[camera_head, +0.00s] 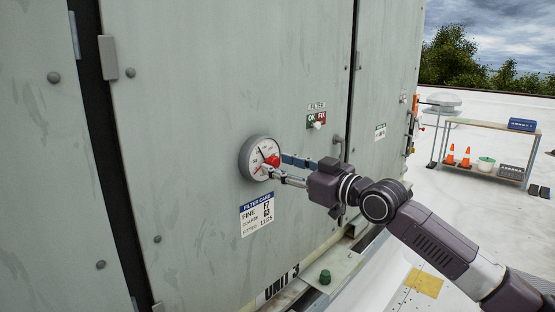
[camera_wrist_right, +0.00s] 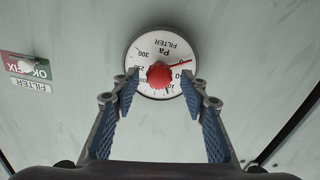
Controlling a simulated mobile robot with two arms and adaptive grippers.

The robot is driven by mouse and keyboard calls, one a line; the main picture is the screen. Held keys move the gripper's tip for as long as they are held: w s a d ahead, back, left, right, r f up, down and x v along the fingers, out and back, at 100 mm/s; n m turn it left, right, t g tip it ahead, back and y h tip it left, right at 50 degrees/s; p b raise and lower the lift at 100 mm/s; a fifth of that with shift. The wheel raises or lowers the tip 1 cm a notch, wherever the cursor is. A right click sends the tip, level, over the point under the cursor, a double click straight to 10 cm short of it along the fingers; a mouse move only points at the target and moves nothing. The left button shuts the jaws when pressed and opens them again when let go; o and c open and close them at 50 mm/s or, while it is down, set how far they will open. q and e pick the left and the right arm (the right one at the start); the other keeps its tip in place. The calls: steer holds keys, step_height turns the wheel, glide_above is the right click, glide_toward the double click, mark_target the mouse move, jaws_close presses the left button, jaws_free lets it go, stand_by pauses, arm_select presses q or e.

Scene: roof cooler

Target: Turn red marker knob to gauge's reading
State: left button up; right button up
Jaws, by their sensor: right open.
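The round white filter gauge (camera_head: 253,152) is on the grey cabinet door. It also shows upside down in the right wrist view (camera_wrist_right: 153,50), marked Pa. The red marker knob (camera_wrist_right: 160,76) sits at its centre, with a thin red pointer reaching toward the 0 end of the scale. The fingers cover parts of the scale. My left gripper is not in view.
A filter card (camera_head: 257,214) is below the gauge. An OK/FIX plate (camera_head: 316,121) with a white knob is to its upper right. A door handle (camera_head: 339,146) stands out further right. A table (camera_head: 488,127) and orange cones (camera_head: 465,157) are on the roof, far right.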

steer(key=shift+w+a, duration=0.45)
steer(key=shift+w, duration=0.1)
jaws_close()
